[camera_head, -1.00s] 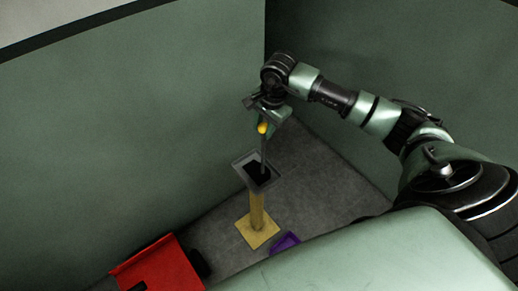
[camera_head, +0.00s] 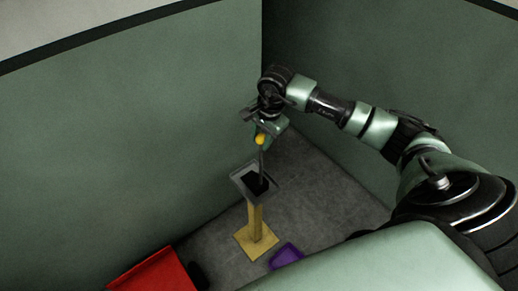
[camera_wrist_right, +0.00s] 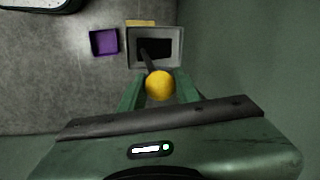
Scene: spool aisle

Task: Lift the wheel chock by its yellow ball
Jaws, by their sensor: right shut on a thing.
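The yellow ball (camera_head: 260,140) sits at the top of a thin dark rod. The rod runs down to the black wheel chock (camera_head: 255,184), which is within the grey tray (camera_head: 240,181) on a yellow post. My right gripper (camera_head: 262,137) is shut on the yellow ball from above. In the right wrist view the ball (camera_wrist_right: 160,85) lies between the two green fingers (camera_wrist_right: 159,92), with the chock (camera_wrist_right: 155,48) beyond it inside the tray's rim (camera_wrist_right: 176,35). I cannot tell whether the chock touches the tray floor. My left gripper is not in view.
The yellow post's square foot (camera_head: 256,246) stands on the grey floor. A purple bin (camera_head: 286,256) is beside it, and a red object (camera_head: 155,274) is at the lower left. Green walls (camera_head: 130,130) meet in a corner behind the tray.

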